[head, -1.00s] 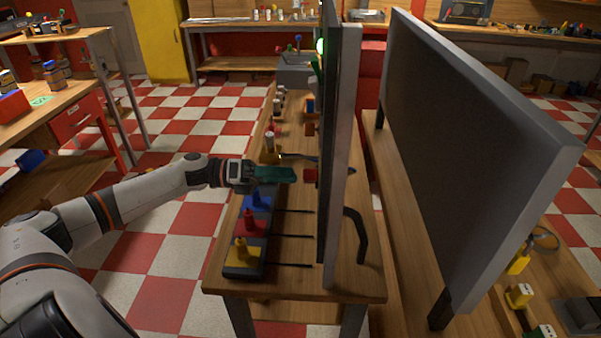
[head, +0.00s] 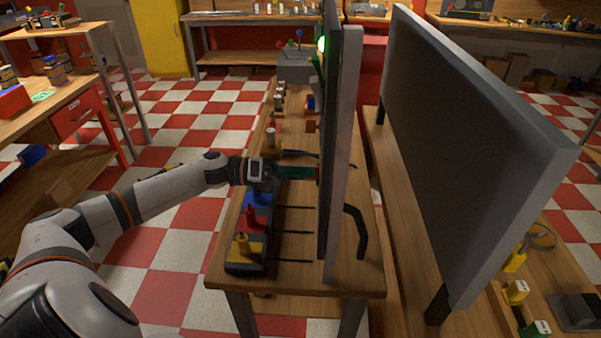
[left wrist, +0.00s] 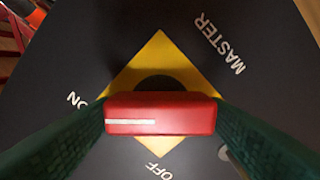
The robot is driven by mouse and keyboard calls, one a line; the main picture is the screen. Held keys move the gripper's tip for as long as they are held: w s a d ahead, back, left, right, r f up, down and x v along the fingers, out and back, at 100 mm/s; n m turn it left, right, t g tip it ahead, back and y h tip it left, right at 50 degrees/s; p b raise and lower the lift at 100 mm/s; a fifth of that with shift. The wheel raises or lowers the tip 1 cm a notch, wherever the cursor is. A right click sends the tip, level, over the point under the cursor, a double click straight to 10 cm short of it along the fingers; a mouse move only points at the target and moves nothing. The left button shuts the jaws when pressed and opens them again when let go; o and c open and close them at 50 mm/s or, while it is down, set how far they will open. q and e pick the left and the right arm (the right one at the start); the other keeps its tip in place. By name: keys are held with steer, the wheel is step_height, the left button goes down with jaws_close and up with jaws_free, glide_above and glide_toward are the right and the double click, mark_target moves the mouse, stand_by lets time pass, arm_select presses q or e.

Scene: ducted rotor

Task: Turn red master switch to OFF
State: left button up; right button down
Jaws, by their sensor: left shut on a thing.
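The red master switch (left wrist: 160,114) is a red handle on a yellow diamond plate (left wrist: 158,55) of a dark panel (left wrist: 75,30) in the left wrist view. White lettering reads MASTER, ON and OFF. The white line on the handle points toward the ON side. My left gripper (left wrist: 160,118) has its green fingers on both ends of the handle and is shut on it. In the head view my left gripper (head: 297,172) reaches the left face of the upright panel (head: 340,150), and the handle is hidden there. My right gripper is not in view.
A second large grey board (head: 470,150) stands to the right.

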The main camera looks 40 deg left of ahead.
arm_select(q)
steer(key=shift+n, duration=0.3)
steer(key=shift+n+p, duration=3.15)
steer(key=shift+n, duration=5.55)
steer(key=shift+o, duration=0.2)
steer(key=o, duration=1)
steer(key=shift+c, duration=0.2)
